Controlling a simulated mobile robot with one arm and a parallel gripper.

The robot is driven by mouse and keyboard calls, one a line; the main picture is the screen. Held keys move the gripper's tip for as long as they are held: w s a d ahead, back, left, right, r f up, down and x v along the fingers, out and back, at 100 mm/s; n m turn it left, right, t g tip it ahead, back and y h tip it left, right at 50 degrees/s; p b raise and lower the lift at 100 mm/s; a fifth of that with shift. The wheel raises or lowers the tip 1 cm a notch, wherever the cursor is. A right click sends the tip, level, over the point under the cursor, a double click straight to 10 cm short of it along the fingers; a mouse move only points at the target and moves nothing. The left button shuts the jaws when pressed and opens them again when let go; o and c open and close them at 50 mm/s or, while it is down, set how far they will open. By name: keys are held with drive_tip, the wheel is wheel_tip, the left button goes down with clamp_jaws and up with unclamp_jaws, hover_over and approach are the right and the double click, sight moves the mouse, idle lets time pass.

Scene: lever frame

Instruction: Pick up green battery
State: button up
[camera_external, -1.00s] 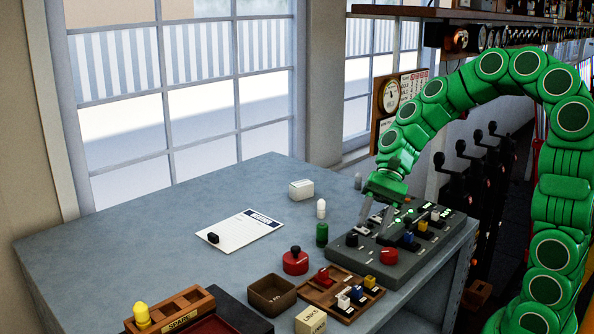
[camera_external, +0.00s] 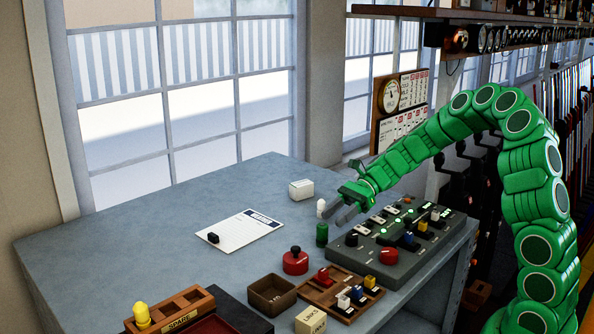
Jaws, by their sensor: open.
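The green battery (camera_external: 322,235) is a small dark green cylinder standing upright on the grey-blue table (camera_external: 130,250), just left of the control panel. My gripper (camera_external: 336,215) is open and empty, with its fingers pointing left and down. The fingertips are just above and slightly right of the green battery, close to a white cylinder (camera_external: 321,208) that stands behind it. I cannot tell whether the fingers touch the white cylinder.
The grey control panel (camera_external: 400,262) with knobs and switches lies right of the battery. A red round button (camera_external: 295,261), a brown bin (camera_external: 270,296) and a wooden tray (camera_external: 318,296) stand in front. A white box (camera_external: 301,190) and a paper sheet (camera_external: 240,232) lie left.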

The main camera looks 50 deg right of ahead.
sight(318, 230)
drive_tip(key=shift+r+x, duration=0.15)
drive_tip(key=shift+x, duration=1.75)
drive_tip(key=shift+r+x, duration=0.15)
drive_tip(key=shift+x, duration=1.75)
drive_tip(key=shift+s+a, duration=0.1)
drive_tip(key=shift+a, duration=0.05)
drive_tip(key=c, duration=0.8)
drive_tip(key=shift+o, duration=0.2)
drive_tip(key=shift+r, duration=0.15)
